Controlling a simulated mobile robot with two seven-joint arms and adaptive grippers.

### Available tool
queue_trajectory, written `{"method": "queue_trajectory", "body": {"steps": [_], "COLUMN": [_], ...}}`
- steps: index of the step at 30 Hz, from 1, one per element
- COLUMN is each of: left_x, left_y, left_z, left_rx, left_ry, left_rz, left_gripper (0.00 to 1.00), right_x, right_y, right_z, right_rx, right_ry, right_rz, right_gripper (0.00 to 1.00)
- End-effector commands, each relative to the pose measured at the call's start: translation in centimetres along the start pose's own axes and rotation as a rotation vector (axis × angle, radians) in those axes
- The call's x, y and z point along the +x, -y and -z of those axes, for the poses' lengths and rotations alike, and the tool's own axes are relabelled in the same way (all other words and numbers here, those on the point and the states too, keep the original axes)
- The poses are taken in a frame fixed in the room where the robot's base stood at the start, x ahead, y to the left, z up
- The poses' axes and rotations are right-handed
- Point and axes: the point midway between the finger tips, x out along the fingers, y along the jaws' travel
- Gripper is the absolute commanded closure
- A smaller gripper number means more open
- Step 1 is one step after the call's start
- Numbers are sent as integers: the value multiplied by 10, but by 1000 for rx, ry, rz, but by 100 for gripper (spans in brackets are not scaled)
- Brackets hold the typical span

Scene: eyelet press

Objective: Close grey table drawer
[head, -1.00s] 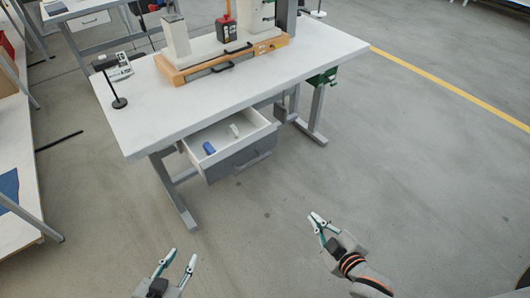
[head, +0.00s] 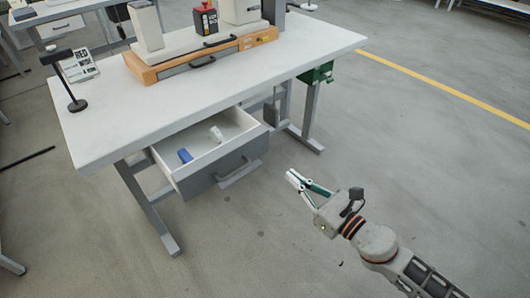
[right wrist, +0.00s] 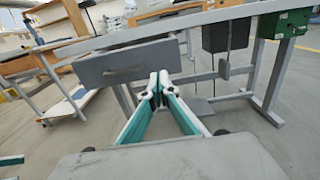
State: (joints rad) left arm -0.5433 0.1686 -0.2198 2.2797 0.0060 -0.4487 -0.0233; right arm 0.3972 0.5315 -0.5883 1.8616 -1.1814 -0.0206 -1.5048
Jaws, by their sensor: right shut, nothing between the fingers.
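The grey table drawer (head: 226,168) stands pulled out from under the white-topped table. Its grey front with a bar handle (head: 240,174) faces me. In the right wrist view the drawer front (right wrist: 128,62) is ahead, left of and beyond the fingertips. My right gripper (head: 291,176) is shut and empty, to the right of the drawer front and apart from it. It also shows in the right wrist view (right wrist: 158,82). Of my left gripper, only what looks like a teal fingertip (right wrist: 10,160) shows at the lower left edge of the right wrist view.
A blue item (head: 185,156) and a white item (head: 216,134) lie in the drawer. The white table (head: 180,100) carries a press on an orange-edged base (head: 172,70) and a black stand (head: 75,103). Grey table legs (head: 148,212) flank the drawer. The floor in front is clear.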

Motion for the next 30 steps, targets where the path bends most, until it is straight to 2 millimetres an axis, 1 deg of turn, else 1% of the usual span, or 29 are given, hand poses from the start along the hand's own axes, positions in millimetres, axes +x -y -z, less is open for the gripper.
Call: {"method": "queue_trajectory", "body": {"steps": [1,2,12,18,21,24,30], "left_x": [-1,-1,-1,0,0,0,-1], "left_y": [1,2,1,0,0,0,1], "left_z": [2,3,-1,-3,-5,-4,2], "left_rx": [2,2,2,0,-1,-1,-1], "left_ry": [-3,-3,3,6,9,8,-2], "left_rz": [3,3,3,1,0,0,2], "left_gripper": [66,66,66,66,66,66,66], "right_x": [9,14,80,111,120,125,128], "right_y": [1,1,0,0,0,0,0], "right_z": [-6,-7,-2,-1,0,0,-1], "right_rx": [-2,-2,3,6,6,6,5], "right_ry": [7,8,4,1,0,0,1], "right_rz": [1,1,2,2,2,1,2], "right_gripper": [100,100,100,100,100,100,100]}}
